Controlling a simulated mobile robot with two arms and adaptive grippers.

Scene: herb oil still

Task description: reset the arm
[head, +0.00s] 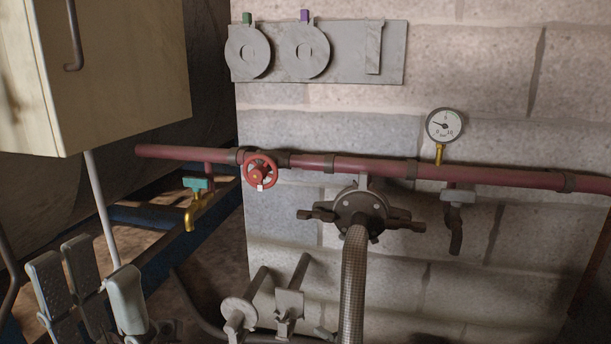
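My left gripper (92,284) is at the lower left of the head view, its grey padded fingers pointing up. Two dark textured pads stand on the left and a paler finger on the right, with a gap between them. I see nothing held in the gap. The gripper is apart from the wall and the red pipe (390,168). The lower part of the hand is cut off by the picture's edge. My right gripper is not in view.
A pale cabinet (125,80) hangs above my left gripper. A white rod (103,205) runs down behind the fingers. The pipe carries a red handwheel (260,172), brass tap (192,208) and gauge (444,126). A braided hose (353,285) hangs from a dark flange (360,212).

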